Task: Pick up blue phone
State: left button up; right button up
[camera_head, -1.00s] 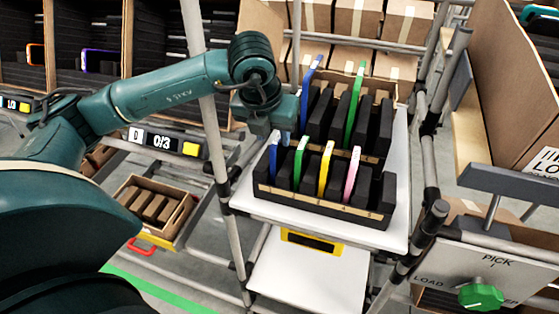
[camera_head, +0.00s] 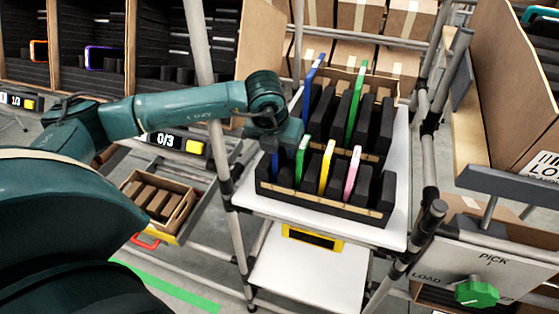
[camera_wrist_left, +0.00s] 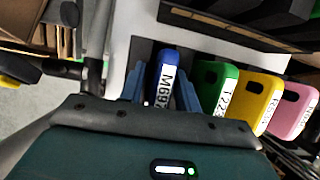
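The blue phone (camera_wrist_left: 164,72) stands upright in a slot of the front carton (camera_head: 325,203), at its left end, with a white label on it. My left gripper (camera_head: 275,148) is right over it and hides most of it in the head view. In the left wrist view, the two blue fingers of this gripper (camera_wrist_left: 161,88) are on either side of the phone, open, with small gaps showing. A second blue phone (camera_head: 312,80) stands in the back carton. My right gripper is not in view.
Green (camera_head: 302,152), yellow (camera_head: 326,168) and pink (camera_head: 351,172) phones stand just right of the blue one. Black dividers separate them. The cartons sit tilted on a white shelf (camera_head: 398,205). A grey rack post (camera_head: 212,100) rises at the left.

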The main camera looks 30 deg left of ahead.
pick_arm(q)
jog(key=shift+r, duration=0.1)
grip_shut()
